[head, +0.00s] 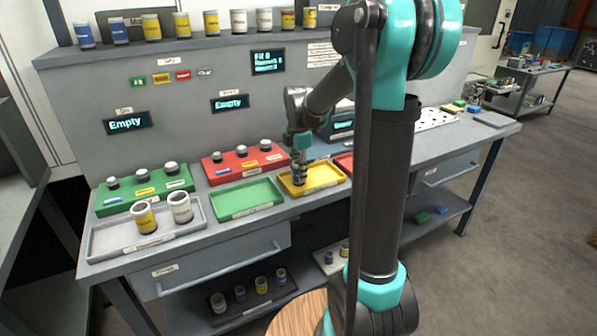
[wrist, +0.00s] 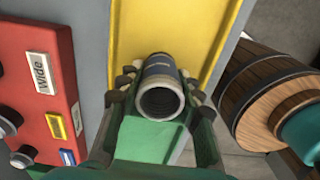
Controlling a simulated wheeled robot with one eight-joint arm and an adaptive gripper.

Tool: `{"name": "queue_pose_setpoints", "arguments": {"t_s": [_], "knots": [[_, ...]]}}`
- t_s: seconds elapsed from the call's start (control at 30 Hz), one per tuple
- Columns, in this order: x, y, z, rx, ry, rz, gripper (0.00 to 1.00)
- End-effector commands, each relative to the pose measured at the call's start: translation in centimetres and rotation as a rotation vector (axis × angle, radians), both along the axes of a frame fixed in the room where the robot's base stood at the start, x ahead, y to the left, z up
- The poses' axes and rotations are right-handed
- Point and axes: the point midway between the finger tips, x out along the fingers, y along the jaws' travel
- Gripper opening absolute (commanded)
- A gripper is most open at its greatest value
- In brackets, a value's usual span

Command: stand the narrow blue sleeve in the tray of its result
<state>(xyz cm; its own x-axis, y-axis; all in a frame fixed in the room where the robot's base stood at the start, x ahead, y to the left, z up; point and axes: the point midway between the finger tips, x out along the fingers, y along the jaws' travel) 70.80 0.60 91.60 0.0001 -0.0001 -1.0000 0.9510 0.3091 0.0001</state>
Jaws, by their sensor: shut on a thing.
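My gripper (head: 300,160) points down over the yellow tray (head: 327,176). In the wrist view my gripper (wrist: 160,88) is shut on a narrow sleeve (wrist: 158,68), dark blue-grey with a pale rim and an open bore. The sleeve (head: 298,180) looks upright in the head view, over the left part of the yellow tray. I cannot tell whether its foot touches the tray floor. An empty green tray (head: 240,212) lies to the left. A red tray (head: 344,160) on the right is partly hidden by my arm.
A grey tray (head: 100,243) holds a yellow-banded sleeve (head: 144,217) and a white-banded sleeve (head: 180,207). Green (head: 145,190) and red (head: 243,163) gauge blocks with knobs stand behind the trays. Two panel displays (head: 128,122) (head: 230,104) read "Empty". Several sleeves line the top shelf.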

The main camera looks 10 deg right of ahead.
Motion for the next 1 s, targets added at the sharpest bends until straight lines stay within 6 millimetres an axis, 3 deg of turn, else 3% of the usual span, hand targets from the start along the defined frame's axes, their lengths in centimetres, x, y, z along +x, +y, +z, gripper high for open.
{"name": "queue_pose_setpoints", "arguments": {"t_s": [0.03, 0.07, 0.2, 0.63, 1.0], "knots": [[0.0, 0.0, -0.1, 0.000, 0.000, 0.000, 0.00], [0.0, 0.0, -0.1, 0.000, 0.000, 0.000, 0.38], [0.0, 0.0, -0.1, 0.000, 0.000, 0.000, 0.55], [0.0, 0.0, 0.7, 0.000, 0.000, 0.000, 0.56], [0.0, 0.0, 7.4, 0.000, 0.000, 0.000, 0.56]]}}
